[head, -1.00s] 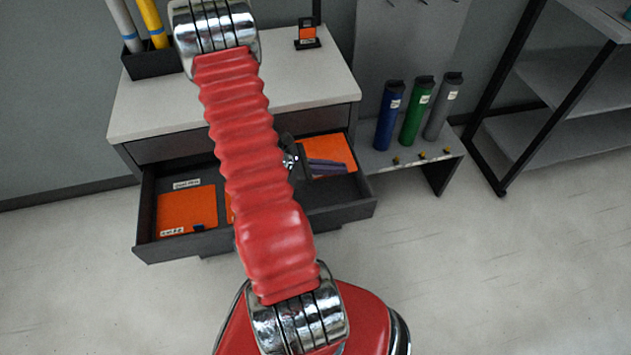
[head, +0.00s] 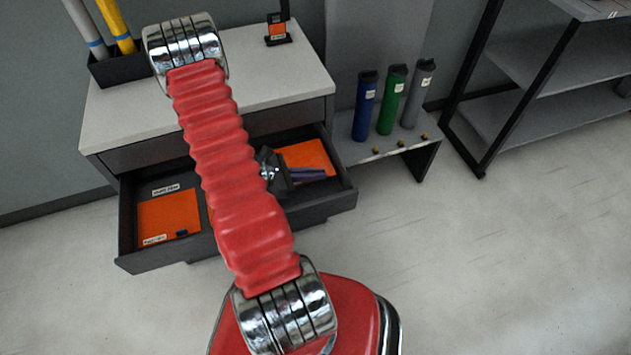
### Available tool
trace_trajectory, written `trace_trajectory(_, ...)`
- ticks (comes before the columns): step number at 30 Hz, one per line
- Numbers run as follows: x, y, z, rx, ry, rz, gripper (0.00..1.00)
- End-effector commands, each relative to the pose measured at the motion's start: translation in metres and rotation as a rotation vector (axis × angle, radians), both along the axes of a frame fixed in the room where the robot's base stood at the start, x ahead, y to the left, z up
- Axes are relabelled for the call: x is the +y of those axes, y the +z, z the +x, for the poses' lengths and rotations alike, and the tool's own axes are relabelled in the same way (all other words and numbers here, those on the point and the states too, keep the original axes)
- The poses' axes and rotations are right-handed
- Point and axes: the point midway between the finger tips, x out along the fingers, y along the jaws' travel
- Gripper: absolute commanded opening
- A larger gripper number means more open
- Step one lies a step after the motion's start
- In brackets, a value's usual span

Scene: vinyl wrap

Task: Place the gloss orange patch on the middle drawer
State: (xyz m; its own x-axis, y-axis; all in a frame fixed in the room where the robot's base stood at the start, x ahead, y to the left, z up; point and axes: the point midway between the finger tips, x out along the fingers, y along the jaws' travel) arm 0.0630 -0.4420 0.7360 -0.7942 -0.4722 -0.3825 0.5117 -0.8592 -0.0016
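An open drawer (head: 127,225) of the cabinet holds orange patches in separate compartments. The left patch (head: 165,213) lies flat, with small white labels at its back and front. A sliver of a middle patch (head: 211,214) shows beside my red arm, which hides the rest. The right patch (head: 310,155) lies in the right compartment. My gripper (head: 322,174) is over that compartment, its dark fingers in front of the right patch's near part. Its fingers lie nearly in line, so their gap is unclear, and I see no patch held. The label text is too small to read, so I cannot tell which patch is gloss.
The cabinet top (head: 275,80) carries a holder (head: 115,68) with grey and yellow rolls and a small stand (head: 277,35) with an orange card. Blue, green and grey tubes (head: 392,98) stand on a low shelf at right. A black-framed rack (head: 500,90) is farther right. Floor in front is clear.

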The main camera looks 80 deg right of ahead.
Motion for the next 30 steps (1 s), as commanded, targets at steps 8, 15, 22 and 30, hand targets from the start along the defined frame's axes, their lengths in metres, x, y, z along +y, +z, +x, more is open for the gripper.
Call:
trace_trajectory(8,0.0,0.0,0.0,0.0,-0.001,0.0,0.0)
trace_trajectory(15,0.001,-0.015,-0.001,0.001,-0.001,0.002,0.0)
trace_trajectory(22,0.0,-0.038,-0.001,0.001,-0.002,0.002,0.0)
trace_trajectory(30,0.0,-0.042,-0.001,-0.001,-0.003,-0.001,0.0)
